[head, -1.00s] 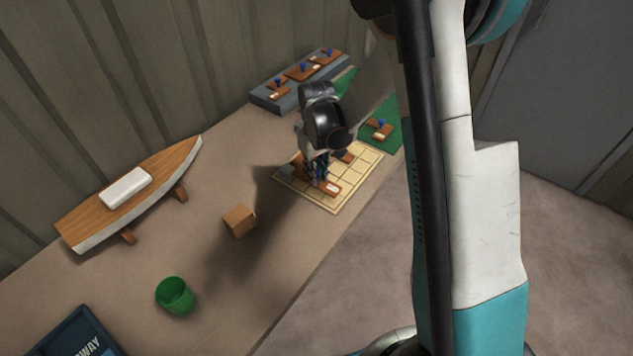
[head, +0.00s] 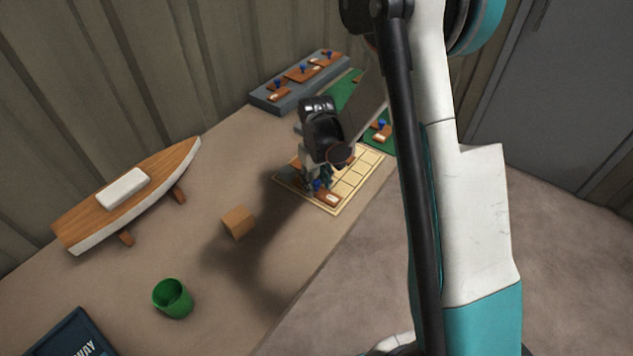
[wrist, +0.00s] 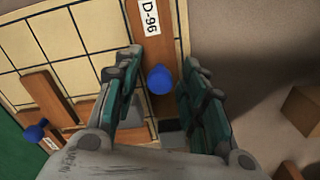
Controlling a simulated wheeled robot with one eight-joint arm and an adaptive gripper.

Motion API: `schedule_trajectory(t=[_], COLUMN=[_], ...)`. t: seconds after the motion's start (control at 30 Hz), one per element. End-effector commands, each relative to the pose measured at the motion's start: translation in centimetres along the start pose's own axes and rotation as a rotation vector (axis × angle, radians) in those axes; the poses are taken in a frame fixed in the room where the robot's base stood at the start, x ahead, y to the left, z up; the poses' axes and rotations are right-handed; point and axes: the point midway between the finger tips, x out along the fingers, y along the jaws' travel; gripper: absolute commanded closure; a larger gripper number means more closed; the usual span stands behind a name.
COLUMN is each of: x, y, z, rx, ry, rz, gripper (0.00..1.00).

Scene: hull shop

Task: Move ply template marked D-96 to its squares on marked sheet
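The ply template marked D-96 (wrist: 160,45) is a brown strip with a white label and a blue knob (wrist: 160,79). It lies along the edge of the marked sheet (wrist: 88,30), a pale gridded board that also shows in the head view (head: 362,172). My gripper (wrist: 163,62) is open, with one finger on each side of the knob and gaps visible on both sides. In the head view my gripper (head: 317,184) is low over the sheet and hides much of the template. Whether the template lies flat on the squares is unclear.
Another brown template (wrist: 45,98) with a blue knob lies on the sheet. A wooden block (head: 238,222), a green cup (head: 173,298) and a boat model (head: 127,195) stand to the left. A grey rack (head: 300,84) with templates and a green mat (head: 345,92) are behind.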

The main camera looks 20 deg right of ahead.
Motion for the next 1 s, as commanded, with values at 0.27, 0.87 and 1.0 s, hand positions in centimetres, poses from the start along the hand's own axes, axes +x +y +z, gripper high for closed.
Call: schedule_trajectory(t=[0.27,0.87,1.0], x=[-1.7,-11.8,-12.9], y=[0.0,0.0,-0.1], z=[0.0,0.0,0.2], rx=[0.000,0.000,0.003], ry=[0.000,0.000,0.008], rz=[0.000,0.000,0.002], gripper=[0.61,0.61,0.61])
